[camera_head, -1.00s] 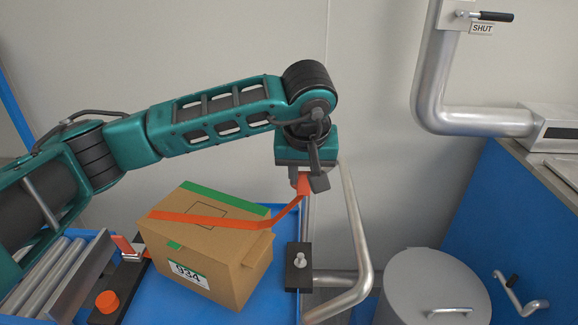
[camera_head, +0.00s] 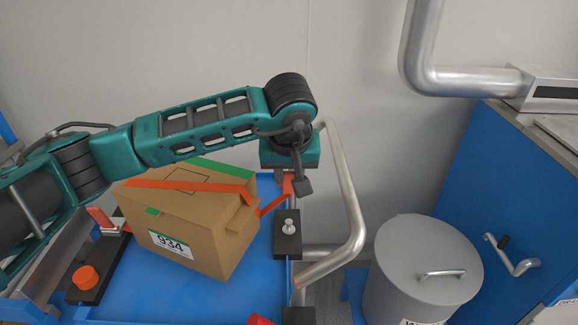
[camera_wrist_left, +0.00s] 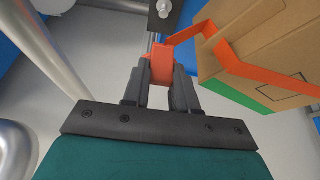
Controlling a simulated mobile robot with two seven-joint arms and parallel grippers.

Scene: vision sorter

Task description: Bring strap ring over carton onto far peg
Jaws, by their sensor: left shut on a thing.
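The brown carton (camera_head: 190,225), labelled 934 with green tape, sits on the blue table (camera_head: 255,290). The orange strap (camera_head: 185,186) runs from the left across the carton's top and slants past its right edge to my left gripper (camera_head: 290,184). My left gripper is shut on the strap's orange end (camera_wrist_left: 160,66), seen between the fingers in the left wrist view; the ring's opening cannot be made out. The silver peg (camera_head: 288,226) stands on a black block (camera_head: 287,243) right of the carton, apart from the gripper. It also shows in the wrist view (camera_wrist_left: 163,8). My right gripper is out of view.
A bent metal rail (camera_head: 350,205) stands close to the right of the peg. A grey lidded bin (camera_head: 420,275) stands farther right, beside a blue cabinet (camera_head: 525,190). An orange knob (camera_head: 86,278) is left of the carton. A red object (camera_head: 260,320) is cut off at the bottom.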

